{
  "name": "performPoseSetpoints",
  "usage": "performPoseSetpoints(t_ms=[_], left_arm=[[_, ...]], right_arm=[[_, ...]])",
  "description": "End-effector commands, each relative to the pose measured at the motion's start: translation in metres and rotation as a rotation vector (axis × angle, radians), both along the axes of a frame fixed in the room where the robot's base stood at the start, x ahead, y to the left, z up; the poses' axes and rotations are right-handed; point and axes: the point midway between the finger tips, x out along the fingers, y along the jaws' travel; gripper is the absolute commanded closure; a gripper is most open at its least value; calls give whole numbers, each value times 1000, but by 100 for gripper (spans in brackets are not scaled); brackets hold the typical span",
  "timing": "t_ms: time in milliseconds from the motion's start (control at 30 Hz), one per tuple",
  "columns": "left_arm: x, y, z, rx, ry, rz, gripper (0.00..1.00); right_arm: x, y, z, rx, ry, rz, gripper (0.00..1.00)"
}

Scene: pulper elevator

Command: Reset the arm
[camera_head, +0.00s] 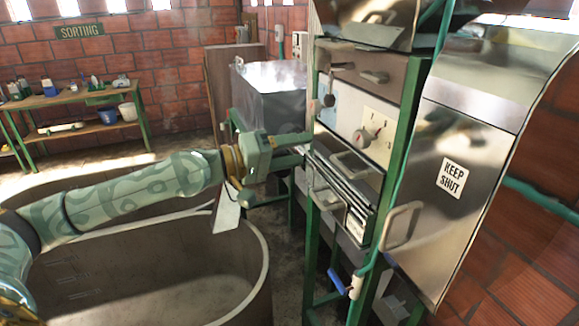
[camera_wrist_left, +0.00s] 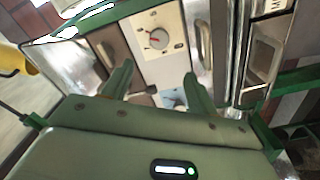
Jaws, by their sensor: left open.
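My left arm reaches in from the left in the head view. My left gripper (camera_head: 302,149) is open and empty, in front of the machine's panel. Its two fingers also show apart in the left wrist view (camera_wrist_left: 158,78), with nothing between them. The pulper machine (camera_head: 385,95) has a green frame, a white panel with a red-marked dial (camera_head: 362,136), and a dark-knobbed lever (camera_head: 328,100). The dial also shows beyond the fingers in the left wrist view (camera_wrist_left: 157,39). I cannot tell whether the fingertips touch the machine. My right gripper is not in view.
A steel door marked KEEP SHUT (camera_head: 453,178) stands at the right. A large round tank (camera_head: 262,285) lies under my left arm. A metal bin (camera_head: 270,85) stands behind the gripper. A workbench (camera_head: 65,97) with several items is at the far left.

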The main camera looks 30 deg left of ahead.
Motion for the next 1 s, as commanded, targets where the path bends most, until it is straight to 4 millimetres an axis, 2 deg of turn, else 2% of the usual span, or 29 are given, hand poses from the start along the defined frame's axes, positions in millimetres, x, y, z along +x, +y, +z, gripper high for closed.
performPoseSetpoints(t_ms=[33, 100, 633, 733, 767, 867, 967, 1000], left_arm=[[-3, 2, -4, 2, 0, 0, 41], [-6, 4, -2, 2, 1, -1, 41], [-8, 5, 2, 1, -1, -1, 41], [-5, 8, -5, 7, -3, 8, 41], [-1, 11, -12, 14, -6, 19, 41], [17, 28, -53, 66, -16, 81, 41], [38, 55, -126, 169, -14, 179, 41], [44, 66, -162, 221, -3, 218, 41]], right_arm=[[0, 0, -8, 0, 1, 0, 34], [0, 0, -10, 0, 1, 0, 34], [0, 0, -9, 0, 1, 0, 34], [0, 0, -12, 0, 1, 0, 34], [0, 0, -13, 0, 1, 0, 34], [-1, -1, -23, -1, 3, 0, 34], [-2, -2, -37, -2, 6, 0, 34], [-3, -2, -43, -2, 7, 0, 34]])
